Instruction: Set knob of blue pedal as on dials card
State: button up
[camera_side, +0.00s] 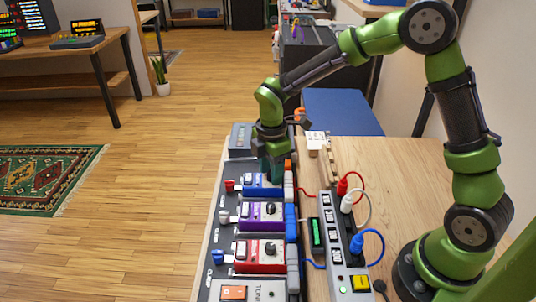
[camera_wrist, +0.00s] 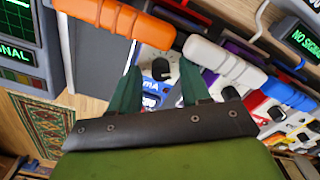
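The blue pedal (camera_side: 262,187) stands at the far end of the row on the dark board. My gripper (camera_side: 271,170) points down right over it in the side view and hides part of its top. In the wrist view the blue pedal (camera_wrist: 152,86) shows between my two green fingers. A dark knob (camera_wrist: 161,69) on a pale panel shows between the spread fingertips (camera_wrist: 162,75). The gripper looks open; I cannot tell whether a finger touches the knob. The dials card (camera_side: 316,139) is a small white card standing right of the pedal; its marks are too small to read.
A purple pedal (camera_side: 259,216) and a red pedal (camera_side: 259,257) stand nearer in the row. A power strip (camera_side: 334,240) with red, white and blue plugs lies to the right. An orange piece (camera_wrist: 119,18) and a white piece (camera_wrist: 224,62) lie close beyond my fingers.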

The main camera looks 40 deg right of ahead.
jog(key=m, duration=1)
jog(key=shift+m, duration=0.3)
notch_tip(320, 180, up, 17)
jog(key=s+d+m+t+y, duration=0.2)
jog(key=s+m+t, duration=0.5)
jog(key=s, duration=1.1)
jog(key=shift+s+d+r+m, duration=0.3)
jog(key=shift+d+m, duration=0.1)
jog(key=shift+m, duration=0.7)
jog(key=shift+c, duration=0.4)
